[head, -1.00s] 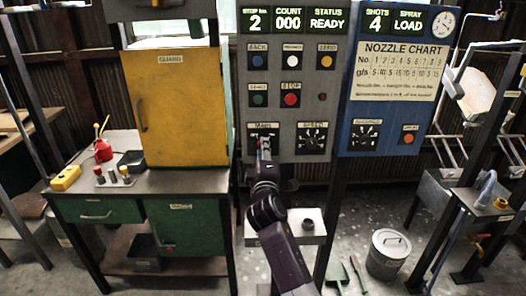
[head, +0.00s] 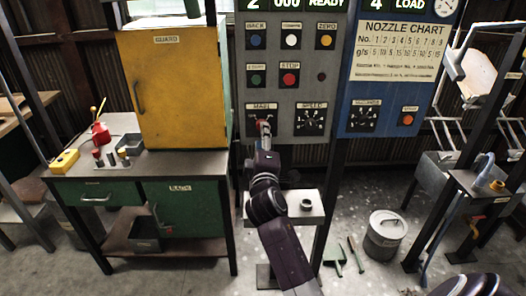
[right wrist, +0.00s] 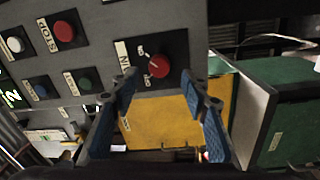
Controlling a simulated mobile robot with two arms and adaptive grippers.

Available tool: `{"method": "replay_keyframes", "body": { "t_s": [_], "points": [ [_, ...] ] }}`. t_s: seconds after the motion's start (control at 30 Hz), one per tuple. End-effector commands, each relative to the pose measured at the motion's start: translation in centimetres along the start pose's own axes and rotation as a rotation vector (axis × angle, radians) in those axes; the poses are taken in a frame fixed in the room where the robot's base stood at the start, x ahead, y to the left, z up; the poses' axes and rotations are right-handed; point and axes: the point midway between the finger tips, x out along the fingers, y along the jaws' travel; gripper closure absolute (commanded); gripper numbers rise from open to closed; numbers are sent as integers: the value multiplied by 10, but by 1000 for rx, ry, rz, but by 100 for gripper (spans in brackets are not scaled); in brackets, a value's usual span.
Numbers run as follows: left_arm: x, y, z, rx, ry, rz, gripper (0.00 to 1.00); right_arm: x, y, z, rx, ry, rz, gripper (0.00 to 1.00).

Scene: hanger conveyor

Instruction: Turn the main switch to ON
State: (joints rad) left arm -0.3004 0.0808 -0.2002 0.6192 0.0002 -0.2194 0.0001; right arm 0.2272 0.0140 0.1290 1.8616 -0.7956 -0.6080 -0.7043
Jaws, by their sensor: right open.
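The main switch is a round red knob (right wrist: 158,66) on a black plate on the grey control panel, under a MAIN label. In the head view its plate (head: 254,124) is partly hidden by my right gripper (head: 264,127). In the right wrist view the right gripper (right wrist: 168,88) is open, with its blue-padded fingers apart and nothing between them. The knob shows just beyond the fingertips, roughly between them; I cannot tell whether they touch it. OFF/ON marks by the knob are too small to read surely. My left gripper is not in view.
The SPEED dial (head: 312,120) is right of the main switch; push buttons (head: 290,78) are above. A small shelf (head: 296,206) sits below the panel. A yellow guard cabinet (head: 176,95) stands left on a green bench. A bin (head: 384,236) is on the floor at right.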

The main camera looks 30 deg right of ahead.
Motion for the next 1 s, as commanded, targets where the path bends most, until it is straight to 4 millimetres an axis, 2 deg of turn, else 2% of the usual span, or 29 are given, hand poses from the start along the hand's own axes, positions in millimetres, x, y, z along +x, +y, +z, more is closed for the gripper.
{"method": "replay_keyframes", "body": {
  "t_s": [0.03,0.2,0.4,0.57,1.0],
  "points": [
    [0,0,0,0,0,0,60,-13,-2,0,2,1,-3,58],
    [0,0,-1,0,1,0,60,-49,-2,0,3,0,-4,58],
    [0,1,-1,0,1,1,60,-74,-2,0,2,0,-4,58],
    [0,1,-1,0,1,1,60,-81,-1,0,1,-1,-2,58],
    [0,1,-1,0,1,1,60,-81,-1,0,1,-1,-2,58]
  ]
}}
